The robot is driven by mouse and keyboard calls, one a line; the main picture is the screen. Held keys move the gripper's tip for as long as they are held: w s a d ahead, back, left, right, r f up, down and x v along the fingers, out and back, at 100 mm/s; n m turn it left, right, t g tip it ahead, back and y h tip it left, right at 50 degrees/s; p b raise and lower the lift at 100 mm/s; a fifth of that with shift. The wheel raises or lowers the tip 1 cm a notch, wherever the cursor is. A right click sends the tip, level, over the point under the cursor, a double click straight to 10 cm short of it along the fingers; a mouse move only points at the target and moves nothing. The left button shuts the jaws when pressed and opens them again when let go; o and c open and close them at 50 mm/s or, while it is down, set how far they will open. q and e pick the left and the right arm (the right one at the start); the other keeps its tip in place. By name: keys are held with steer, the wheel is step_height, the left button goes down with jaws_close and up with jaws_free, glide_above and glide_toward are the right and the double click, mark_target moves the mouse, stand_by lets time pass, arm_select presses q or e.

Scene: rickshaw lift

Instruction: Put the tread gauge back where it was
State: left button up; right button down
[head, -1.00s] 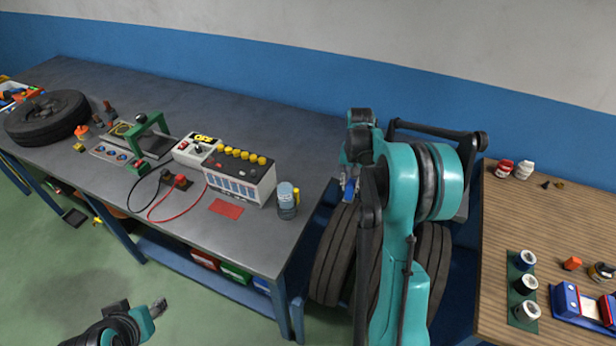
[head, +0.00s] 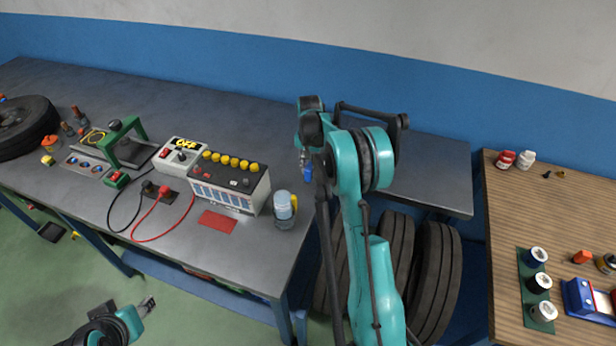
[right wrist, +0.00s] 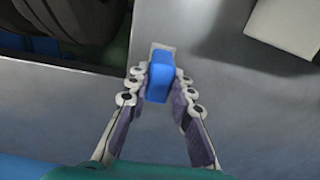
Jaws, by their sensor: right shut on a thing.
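The tread gauge (right wrist: 160,80) is a small blue block with a pale grey end. My right gripper (right wrist: 160,84) is shut on it, with one finger on each side. In the head view the blue gauge (head: 308,174) hangs beneath the right gripper (head: 304,160), near the right end of the grey workbench (head: 262,275). The wrist view shows grey surface under it; the height above it is hard to tell. My left gripper (head: 147,306) is low at the left, away from the bench; its fingers are too small to judge.
A white box with yellow caps (head: 230,186), a red mat (head: 217,222) and a clear jar (head: 284,209) stand near the bench's right end. Tyres (head: 436,265) stand between the bench and a wooden table (head: 508,255). Bare bench top lies behind the box.

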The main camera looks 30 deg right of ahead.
mark_target(308, 176)
steer(key=shift+w+a+f, duration=0.15)
steer(key=shift+w+f, duration=0.05)
steer(key=shift+f, duration=0.25)
step_height(308, 176, down, 4)
steer(key=shift+r+b, duration=0.25)
steer(key=shift+b, duration=0.25)
steer(key=shift+f, duration=0.1)
steer(key=c, duration=1.3)
jaws_free()
steer(key=shift+c, duration=0.2)
